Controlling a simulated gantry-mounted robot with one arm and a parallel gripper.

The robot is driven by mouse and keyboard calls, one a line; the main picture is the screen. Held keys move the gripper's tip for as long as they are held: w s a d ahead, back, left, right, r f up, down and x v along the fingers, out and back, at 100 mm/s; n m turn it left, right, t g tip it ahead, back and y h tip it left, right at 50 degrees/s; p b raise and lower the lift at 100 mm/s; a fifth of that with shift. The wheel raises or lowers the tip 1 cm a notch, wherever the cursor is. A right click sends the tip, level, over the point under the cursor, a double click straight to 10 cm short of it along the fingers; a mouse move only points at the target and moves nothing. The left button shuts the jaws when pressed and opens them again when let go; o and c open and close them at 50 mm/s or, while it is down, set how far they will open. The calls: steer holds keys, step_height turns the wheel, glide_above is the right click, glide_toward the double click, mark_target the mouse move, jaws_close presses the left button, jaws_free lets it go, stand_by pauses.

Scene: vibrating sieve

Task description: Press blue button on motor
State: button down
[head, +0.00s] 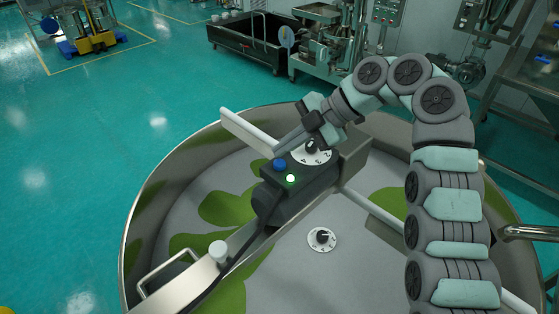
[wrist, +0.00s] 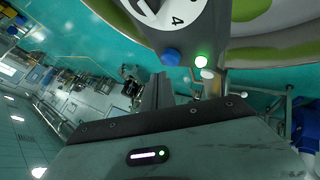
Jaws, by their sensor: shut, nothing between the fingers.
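The motor (head: 290,200) is a dark grey housing on the bar across the round sieve. Its blue button (head: 280,165) sits on top, beside a lit green light (head: 290,178) and a white numbered dial (head: 318,155). My gripper (head: 280,151) is shut and empty, its tips just behind and above the blue button. In the wrist view the closed fingers (wrist: 160,80) point toward the blue button (wrist: 171,56), with the green light (wrist: 200,60) to its right. Whether the tips touch the button is hard to tell; a small gap seems to show.
The sieve's metal rim (head: 150,205) surrounds the motor. A white-capped post (head: 218,250) stands on the bar at front left. Factory machines stand on the green floor behind.

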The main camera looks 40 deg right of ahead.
mark_target(284, 163)
steer(key=shift+r+p, duration=1.1)
steer(key=shift+r, duration=1.3)
